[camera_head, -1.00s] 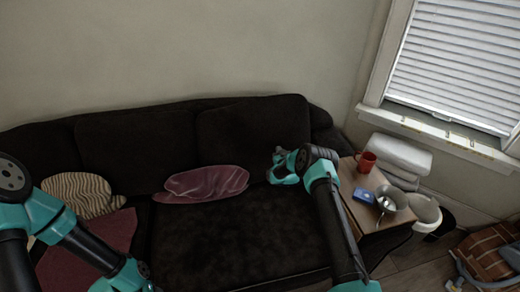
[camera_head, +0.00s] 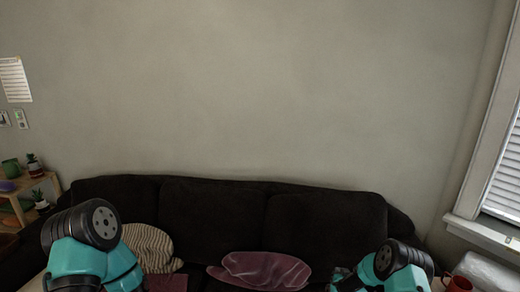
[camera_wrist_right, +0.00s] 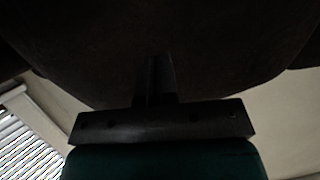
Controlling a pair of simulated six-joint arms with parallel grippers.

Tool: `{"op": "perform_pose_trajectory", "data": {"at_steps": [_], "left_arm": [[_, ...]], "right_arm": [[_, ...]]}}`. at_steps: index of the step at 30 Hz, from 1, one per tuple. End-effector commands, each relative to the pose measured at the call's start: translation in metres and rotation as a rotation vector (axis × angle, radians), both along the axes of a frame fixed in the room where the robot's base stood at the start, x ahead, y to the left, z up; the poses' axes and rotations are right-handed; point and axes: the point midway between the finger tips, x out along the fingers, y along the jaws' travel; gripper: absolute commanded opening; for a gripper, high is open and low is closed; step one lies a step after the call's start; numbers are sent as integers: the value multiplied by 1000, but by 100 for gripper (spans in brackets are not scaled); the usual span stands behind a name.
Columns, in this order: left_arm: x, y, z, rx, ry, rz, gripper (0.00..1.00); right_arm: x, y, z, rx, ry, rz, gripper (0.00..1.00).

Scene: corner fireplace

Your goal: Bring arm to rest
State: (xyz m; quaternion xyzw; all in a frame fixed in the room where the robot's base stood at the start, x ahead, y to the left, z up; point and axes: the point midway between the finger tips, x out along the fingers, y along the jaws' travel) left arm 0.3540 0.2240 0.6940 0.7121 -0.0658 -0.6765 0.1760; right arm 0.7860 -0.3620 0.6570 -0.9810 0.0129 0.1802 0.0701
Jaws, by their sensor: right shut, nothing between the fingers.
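My right arm shows at the bottom right of the head view. Its gripper (camera_head: 342,279) is partly visible at the lower edge, in front of the dark sofa (camera_head: 325,220). In the right wrist view the gripper (camera_wrist_right: 155,72) has its fingers together, shut and empty, with a dark surface filling the view ahead of it. My left arm shows at the bottom left of the head view, bent; its gripper is outside the frame.
A maroon cushion (camera_head: 262,270) and a striped cushion (camera_head: 148,246) lie on the sofa. A red mug (camera_head: 459,284) is at the bottom right edge. A wooden shelf with plants (camera_head: 35,167) stands at left.

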Motion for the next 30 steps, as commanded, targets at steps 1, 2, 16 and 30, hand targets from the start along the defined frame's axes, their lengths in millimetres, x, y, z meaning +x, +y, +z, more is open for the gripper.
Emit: {"op": "perform_pose_trajectory", "data": {"at_steps": [1,2,16,30], "left_arm": [[0,0,0,0,0,0,38],[0,0,0,0,0,0,38],[0,0,0,0,0,0,38],[0,0,0,0,0,0,38]], "right_arm": [[-19,13,-4,27,65,17,0],[-30,20,-7,42,103,26,0],[-260,109,-8,232,726,144,0],[-432,138,37,304,1122,190,0]]}}
